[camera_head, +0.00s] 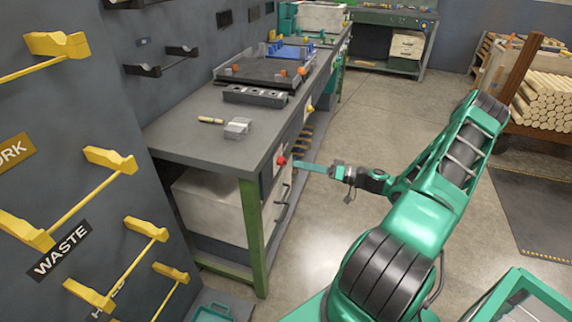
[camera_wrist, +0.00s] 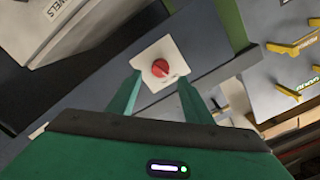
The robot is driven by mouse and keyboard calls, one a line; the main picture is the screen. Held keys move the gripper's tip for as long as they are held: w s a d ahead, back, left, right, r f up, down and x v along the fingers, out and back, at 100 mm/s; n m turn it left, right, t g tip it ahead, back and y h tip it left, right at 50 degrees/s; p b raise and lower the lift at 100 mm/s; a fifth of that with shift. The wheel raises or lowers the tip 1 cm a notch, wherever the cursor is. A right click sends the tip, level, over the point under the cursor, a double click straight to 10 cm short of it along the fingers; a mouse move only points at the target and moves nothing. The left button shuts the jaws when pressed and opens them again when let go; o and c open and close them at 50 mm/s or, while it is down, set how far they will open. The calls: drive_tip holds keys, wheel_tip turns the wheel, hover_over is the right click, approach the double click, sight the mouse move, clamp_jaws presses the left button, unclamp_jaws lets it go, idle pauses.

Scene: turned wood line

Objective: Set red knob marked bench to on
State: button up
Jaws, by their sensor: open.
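The red knob (camera_head: 282,160) sits on the front edge of the grey workbench, near its front corner. In the wrist view the red knob (camera_wrist: 160,68) is on a white square plate (camera_wrist: 173,53) with small markings too small to read. My gripper (camera_head: 297,163) reaches in from the right with its fingertips close to the knob. In the wrist view my gripper's two green fingers (camera_wrist: 158,88) are apart, one on each side of the plate's lower part, with nothing between them. I cannot tell whether they touch the plate.
The workbench (camera_head: 190,145) carries a brush-like tool (camera_head: 237,127) and a dark block with holes (camera_head: 255,96). A yellow knob (camera_head: 309,109) is farther along its front. A pale cabinet (camera_head: 215,208) stands beneath. Yellow wall brackets (camera_head: 110,160) are at left.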

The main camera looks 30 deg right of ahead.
sight(282, 161)
drive_tip(key=x, duration=0.5)
drive_tip(key=shift+w+a, duration=0.25)
drive_tip(key=shift+w, duration=0.05)
